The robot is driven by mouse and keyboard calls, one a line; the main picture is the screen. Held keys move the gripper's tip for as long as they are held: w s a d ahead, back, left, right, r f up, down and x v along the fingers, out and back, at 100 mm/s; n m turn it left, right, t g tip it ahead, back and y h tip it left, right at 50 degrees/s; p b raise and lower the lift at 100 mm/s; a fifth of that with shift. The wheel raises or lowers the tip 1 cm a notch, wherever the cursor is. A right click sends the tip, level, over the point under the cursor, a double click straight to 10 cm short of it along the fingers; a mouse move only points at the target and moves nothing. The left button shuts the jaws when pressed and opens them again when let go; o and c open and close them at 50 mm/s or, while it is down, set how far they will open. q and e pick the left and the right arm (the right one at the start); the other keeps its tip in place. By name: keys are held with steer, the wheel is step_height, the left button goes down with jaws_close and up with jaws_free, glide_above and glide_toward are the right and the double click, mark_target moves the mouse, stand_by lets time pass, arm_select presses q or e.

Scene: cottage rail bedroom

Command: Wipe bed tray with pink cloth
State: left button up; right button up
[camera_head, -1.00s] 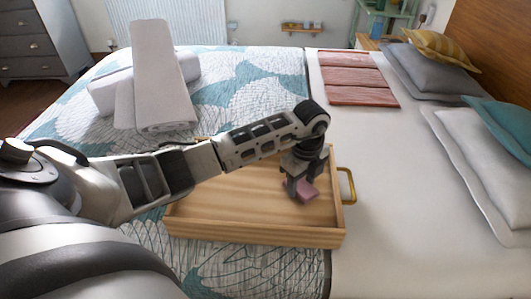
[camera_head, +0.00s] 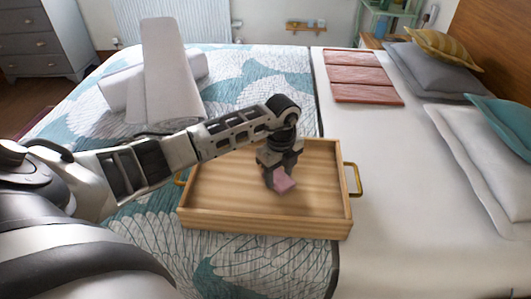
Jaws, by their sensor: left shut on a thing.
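The wooden bed tray (camera_head: 262,219) lies on the bed, with a brass handle at its right end and another partly showing at its left. My left gripper (camera_head: 276,186) points down inside the tray, a little right of its middle. It is shut on the pink cloth (camera_head: 285,184), a small folded piece held low at the tray floor. I cannot tell for sure whether the cloth touches the floor. My left arm hides part of the tray's back left. My right gripper is not in view.
White rolled towels (camera_head: 170,75) lie on the bed at the back left. Grey pillows (camera_head: 430,72) and a white pillow (camera_head: 478,140) line the right side. The white sheet right of the tray is clear.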

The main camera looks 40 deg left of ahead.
arm_select(q)
steer(key=shift+s+a, duration=0.45)
steer(key=shift+a, duration=0.3)
steer(key=r, duration=0.1)
steer(key=p, duration=0.1)
steer(key=r+p, duration=0.1)
steer(key=shift+s+a+r, duration=0.25)
steer(key=shift+r, duration=0.1)
steer(key=shift+r+p, duration=0.65)
steer(key=shift+r, duration=0.1)
step_height(320, 180, up, 2)
steer(key=shift+r+p, duration=0.15)
steer(key=shift+p, duration=0.8)
steer(key=shift+r+p, duration=0.6)
steer(key=shift+r, duration=0.2)
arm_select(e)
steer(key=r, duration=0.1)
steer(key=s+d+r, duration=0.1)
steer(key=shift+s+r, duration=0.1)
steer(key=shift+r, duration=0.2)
arm_select(q)
steer(key=shift+w, duration=0.1)
